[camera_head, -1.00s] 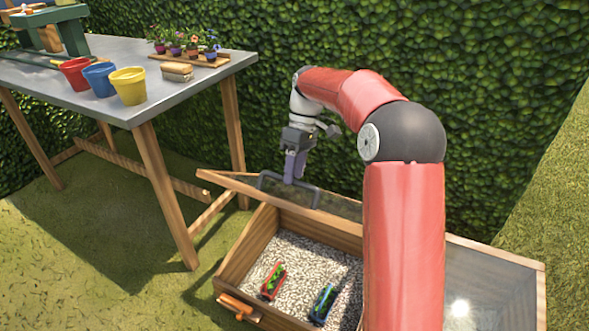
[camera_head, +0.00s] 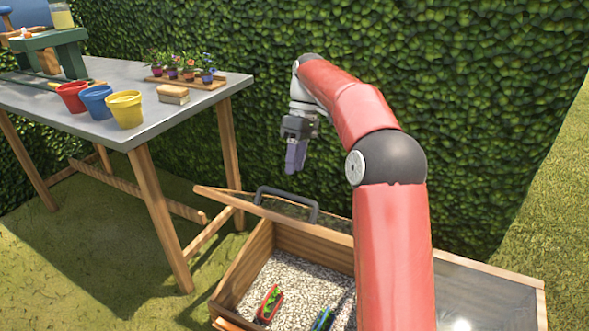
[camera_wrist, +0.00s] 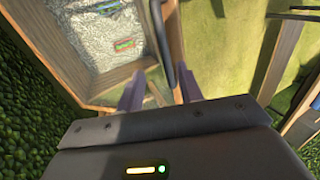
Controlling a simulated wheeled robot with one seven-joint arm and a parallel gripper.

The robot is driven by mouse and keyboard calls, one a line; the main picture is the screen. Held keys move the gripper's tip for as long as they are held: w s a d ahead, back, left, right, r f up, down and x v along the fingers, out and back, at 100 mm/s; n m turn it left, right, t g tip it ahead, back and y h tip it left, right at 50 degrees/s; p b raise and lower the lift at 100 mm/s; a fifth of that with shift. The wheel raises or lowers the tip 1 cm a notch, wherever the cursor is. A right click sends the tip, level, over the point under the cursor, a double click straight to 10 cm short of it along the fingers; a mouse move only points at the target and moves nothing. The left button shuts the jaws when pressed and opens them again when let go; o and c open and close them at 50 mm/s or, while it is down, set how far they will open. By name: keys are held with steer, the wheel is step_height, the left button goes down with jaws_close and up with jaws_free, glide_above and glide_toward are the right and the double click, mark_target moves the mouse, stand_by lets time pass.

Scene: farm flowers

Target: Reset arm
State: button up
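My gripper (camera_head: 295,170) hangs fingers-down above the wooden cold frame (camera_head: 240,262). In the wrist view its two fingers (camera_wrist: 160,88) are apart with nothing held between them. The dark lid handle (camera_head: 287,197) sits just below the gripper in the head view, with a gap between them. The handle also shows beyond the fingers in the wrist view (camera_wrist: 160,35). The left lid is slid toward the back, leaving the left part of the frame uncovered. A red tray (camera_head: 269,305) and a blue tray (camera_head: 322,320), each with green inside, lie on the gravel.
A grey table (camera_head: 185,112) at left carries red (camera_head: 71,97), blue (camera_head: 96,104) and yellow (camera_head: 124,110) pots, a stacked block (camera_head: 172,94) and small potted flowers (camera_head: 188,73). A hedge (camera_head: 450,80) stands close behind the arm. Open grass lies at left.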

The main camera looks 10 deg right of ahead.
steer(key=s+a+r+m+t+h, duration=0.1)
steer(key=s+r+m+t, duration=0.15)
steer(key=s, duration=0.55)
steer(key=s+a+r+m+t+h, duration=0.1)
steer(key=s+r+m+t, duration=0.15)
steer(key=s, duration=0.55)
steer(key=s+d+f+m+t, duration=0.1)
steer(key=s+f+m+t, duration=0.1)
steer(key=s+f, duration=0.2)
steer(key=s+d+f+m+t, duration=0.2)
steer(key=s+f+m, duration=0.1)
steer(key=s, duration=0.8)
steer(key=shift+f+h, duration=0.3)
steer(key=shift+f, duration=0.3)
steer(key=shift+s, duration=0.1)
